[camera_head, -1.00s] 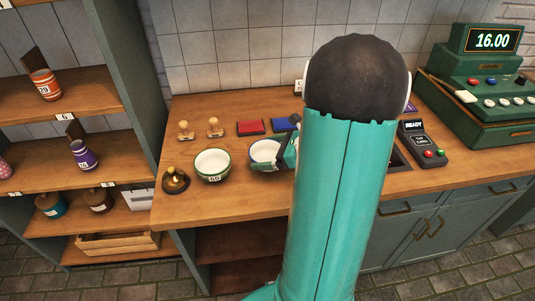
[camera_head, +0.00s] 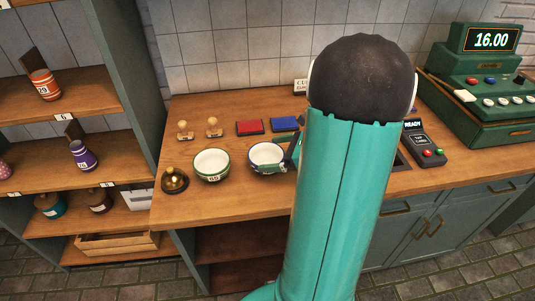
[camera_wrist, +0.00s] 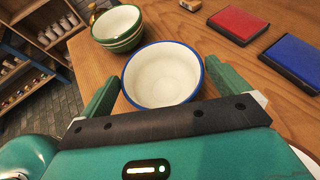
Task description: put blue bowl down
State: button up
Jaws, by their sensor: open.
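The blue bowl (camera_head: 266,157), white inside with a blue rim, stands upright on the wooden counter, partly hidden by my arm in the head view. In the wrist view the blue bowl (camera_wrist: 163,76) lies between and just beyond the green fingers of my gripper (camera_wrist: 160,88). The fingers are spread wide, one on each side of the bowl. I cannot tell whether either finger touches it.
A green-rimmed bowl (camera_head: 211,164) stands close left of the blue one, with a brass bell (camera_head: 175,180) beyond it. Red (camera_head: 250,127) and blue (camera_head: 285,123) ink pads and wooden stamps (camera_head: 213,127) lie behind. A card terminal (camera_head: 428,147) stands at right.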

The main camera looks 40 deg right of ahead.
jog(key=v, duration=0.9)
jog(key=w+a+r+n+g, duration=0.1)
jog(key=a+r+n+g, duration=0.15)
jog(key=a+n, duration=0.5)
jog(key=w+a+r+n+g, duration=0.2)
jog(key=a+n+g, duration=0.25)
jog(key=a, duration=0.65)
jog(key=s+a+r+n+h, duration=0.2)
jog(key=a+n, duration=0.4)
jog(key=n, duration=0.3)
jog(key=s+a+r+n+t+h, duration=0.1)
jog(key=s+a+r+n+h, duration=0.1)
jog(key=a+n, duration=0.5)
jog(key=shift+s+a+r+n+h, duration=0.2)
jog(key=shift+r+n+h, duration=0.35)
jog(key=shift+n+h, duration=0.55)
